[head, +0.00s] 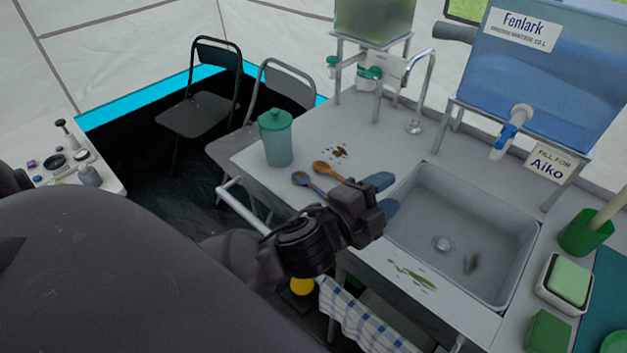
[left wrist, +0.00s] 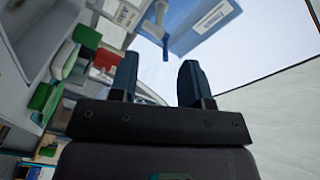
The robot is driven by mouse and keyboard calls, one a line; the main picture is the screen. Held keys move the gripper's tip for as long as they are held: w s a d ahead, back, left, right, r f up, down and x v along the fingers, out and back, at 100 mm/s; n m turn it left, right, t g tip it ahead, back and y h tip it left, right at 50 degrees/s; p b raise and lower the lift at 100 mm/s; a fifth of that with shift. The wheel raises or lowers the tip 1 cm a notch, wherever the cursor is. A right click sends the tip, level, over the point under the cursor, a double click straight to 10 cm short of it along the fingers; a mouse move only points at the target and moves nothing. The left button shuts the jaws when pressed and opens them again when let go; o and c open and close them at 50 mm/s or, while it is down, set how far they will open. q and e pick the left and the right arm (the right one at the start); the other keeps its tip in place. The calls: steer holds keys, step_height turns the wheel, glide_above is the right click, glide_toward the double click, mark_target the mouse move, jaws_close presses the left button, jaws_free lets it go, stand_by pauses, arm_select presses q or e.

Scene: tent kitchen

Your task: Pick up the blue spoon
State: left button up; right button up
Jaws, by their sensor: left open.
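The blue spoon (head: 307,182) lies on the metal counter (head: 385,150), left of the sink. An orange spoon (head: 331,171) lies just behind and right of it. My left gripper (head: 385,193) is right of both spoons, over the sink's left edge, with its blue fingertips pointing right. It is open and empty. In the left wrist view the two fingers (left wrist: 160,80) stand apart with nothing between them; neither spoon shows there. My right gripper is not in view.
A lidded teal pitcher (head: 277,140) stands left of the spoons. The sink (head: 450,225) lies to the right, with a tall tap (head: 420,95) behind it. A blue water tank (head: 535,75) stands at the back right. A green sponge (head: 568,281) sits in a tray at right.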

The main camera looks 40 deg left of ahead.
arm_select(q)
steer(key=s+d+r+m+g+h, duration=0.1)
steer(key=d+r+m+g+h, duration=0.1)
steer(key=d+m+g+h, duration=0.75)
steer(key=s+d+r+m+g+h, duration=0.25)
steer(key=m+h, duration=0.25)
steer(key=m, duration=1)
steer(key=m+g+y, duration=0.6)
steer(key=m+y, duration=0.9)
steer(key=y, duration=0.4)
glide_toward(314, 188)
steer(key=d+r, duration=0.2)
steer(key=d, duration=0.3)
steer(key=shift+h, duration=0.25)
steer(key=f, duration=0.7)
steer(key=f+b, duration=0.1)
steer(key=f, duration=0.2)
steer(key=shift+s+f, duration=0.25)
steer(key=shift+f, duration=0.15)
steer(key=shift+c, duration=0.4)
jaws_close()
